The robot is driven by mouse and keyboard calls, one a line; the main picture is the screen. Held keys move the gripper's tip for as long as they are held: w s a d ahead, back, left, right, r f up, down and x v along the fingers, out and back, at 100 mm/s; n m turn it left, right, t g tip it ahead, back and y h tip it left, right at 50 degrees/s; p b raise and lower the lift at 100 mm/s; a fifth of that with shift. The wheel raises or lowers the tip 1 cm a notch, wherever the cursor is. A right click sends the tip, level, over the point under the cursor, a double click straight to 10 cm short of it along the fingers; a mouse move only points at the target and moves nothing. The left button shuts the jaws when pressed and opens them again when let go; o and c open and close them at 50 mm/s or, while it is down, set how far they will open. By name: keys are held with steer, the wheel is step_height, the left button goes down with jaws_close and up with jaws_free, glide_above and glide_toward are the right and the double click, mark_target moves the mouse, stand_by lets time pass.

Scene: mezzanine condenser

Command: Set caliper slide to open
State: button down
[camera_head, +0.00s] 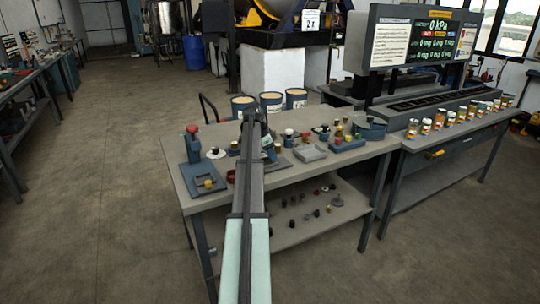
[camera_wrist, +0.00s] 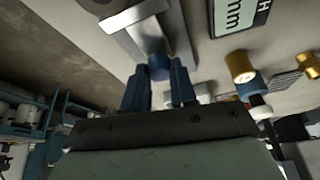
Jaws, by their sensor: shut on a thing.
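In the wrist view my gripper (camera_wrist: 159,76) has its two blue fingers on either side of a small blue knob (camera_wrist: 159,64). It is shut on this knob. The knob sits at the end of a grey metal slide block (camera_wrist: 146,30), which appears to be the caliper slide. A display marked "mm" (camera_wrist: 240,14) lies to the right, apparently the caliper's readout. How far the slide is open cannot be told. In the head view my arm reaches over the workbench (camera_head: 285,180) and hides the caliper; the gripper is hard to make out there.
A brass cylinder (camera_wrist: 241,66) and a blue-and-black part (camera_wrist: 252,92) stand close to the right of my gripper. On the bench are a red-knobbed press (camera_head: 195,160), a grey tray (camera_head: 309,153) and several small parts. Three pale-topped canisters (camera_head: 271,101) stand at the back.

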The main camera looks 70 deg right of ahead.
steer(key=shift+s+d, duration=0.8)
steer(key=c, duration=0.9)
jaws_free()
steer(key=v, duration=1.4)
steer(key=shift+f, duration=0.1)
